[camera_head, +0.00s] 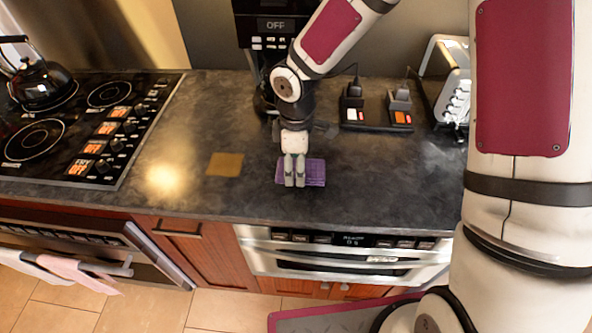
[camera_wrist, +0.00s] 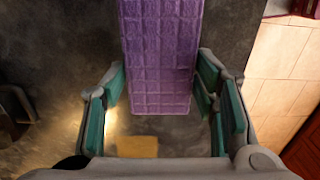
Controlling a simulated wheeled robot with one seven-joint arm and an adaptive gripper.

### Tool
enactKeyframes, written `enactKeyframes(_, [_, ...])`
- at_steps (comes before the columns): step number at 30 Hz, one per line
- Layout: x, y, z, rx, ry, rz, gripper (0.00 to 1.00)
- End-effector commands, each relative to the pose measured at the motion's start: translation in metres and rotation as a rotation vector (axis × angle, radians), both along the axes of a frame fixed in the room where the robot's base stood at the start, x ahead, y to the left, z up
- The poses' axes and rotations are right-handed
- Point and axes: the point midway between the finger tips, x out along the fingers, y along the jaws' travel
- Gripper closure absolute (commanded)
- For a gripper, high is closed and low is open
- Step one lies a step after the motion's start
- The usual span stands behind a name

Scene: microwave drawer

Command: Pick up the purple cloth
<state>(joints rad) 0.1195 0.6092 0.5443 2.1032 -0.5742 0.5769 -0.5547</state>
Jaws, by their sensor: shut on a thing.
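The purple cloth (camera_head: 315,172) is a flat rectangle with a grid pattern, at the counter's front part in the head view. My gripper (camera_head: 294,185) points down over it and is shut on it. In the wrist view the cloth (camera_wrist: 160,55) runs between the green finger pads of my gripper (camera_wrist: 162,92), its near end between them. Part of the cloth is hidden behind the fingers in the head view. I cannot tell whether it touches the counter or is slightly raised.
A tan cloth (camera_head: 225,164) lies on the dark counter (camera_head: 400,180) to the left. A stove (camera_head: 75,125) with a black kettle (camera_head: 42,82) is further left. A coffee machine (camera_head: 262,30), two small devices (camera_head: 376,112) and a toaster (camera_head: 447,80) stand behind. The counter's front right is clear.

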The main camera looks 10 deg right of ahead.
Motion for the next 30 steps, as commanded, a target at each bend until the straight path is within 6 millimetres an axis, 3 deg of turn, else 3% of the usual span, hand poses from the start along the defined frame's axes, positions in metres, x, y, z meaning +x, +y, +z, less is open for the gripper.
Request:
enactKeyframes(1, [0.001,-0.001,0.009,0.0,-0.005,-0.002,0.7])
enactKeyframes(12, [-0.093,-0.017,0.015,-0.003,0.0,0.001,0.7])
enactKeyframes(18, [-0.133,-0.024,0.018,-0.002,0.0,0.002,0.7])
enactKeyframes(22, [-0.151,-0.026,0.021,-0.002,0.001,0.001,0.7])
enactKeyframes(30, [-0.159,-0.028,0.021,-0.001,0.001,0.0,0.7])
